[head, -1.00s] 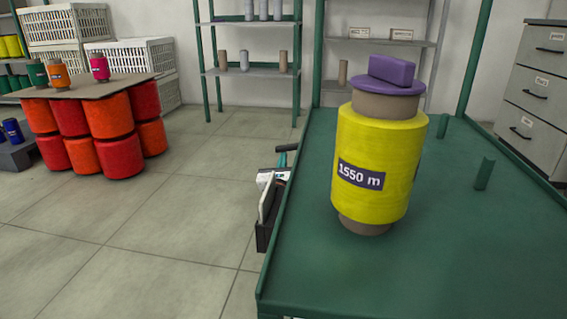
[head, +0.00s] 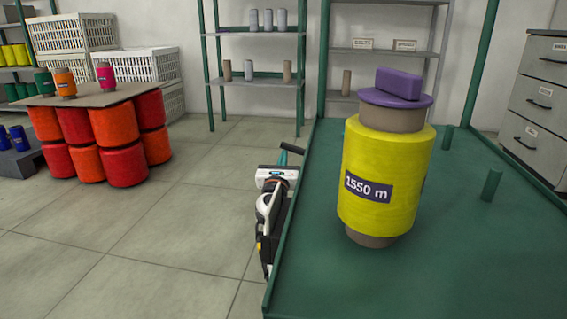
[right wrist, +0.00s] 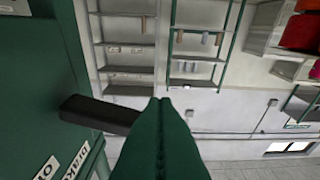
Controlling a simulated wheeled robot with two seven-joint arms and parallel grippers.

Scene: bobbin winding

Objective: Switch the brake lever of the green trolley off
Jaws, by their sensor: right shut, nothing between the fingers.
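The green trolley (head: 330,285) fills the right of the head view. In the right wrist view its green side (right wrist: 35,75) is at the left, with a dark brake lever (right wrist: 97,114) sticking out from it towards the right. My right gripper (head: 291,149) is beside the trolley's left edge in the head view. In the right wrist view its green fingers (right wrist: 160,104) are shut and empty. The lever's free end lies just left of the fingertips; I cannot tell whether they touch. My left gripper is not in view.
A yellow bobbin (head: 386,180) marked 1550 m, with a purple top, stands on the trolley. White labels (right wrist: 75,161), partly cut off, are below the lever. Red and orange bobbins (head: 125,165) are stacked at the left. The floor between is clear.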

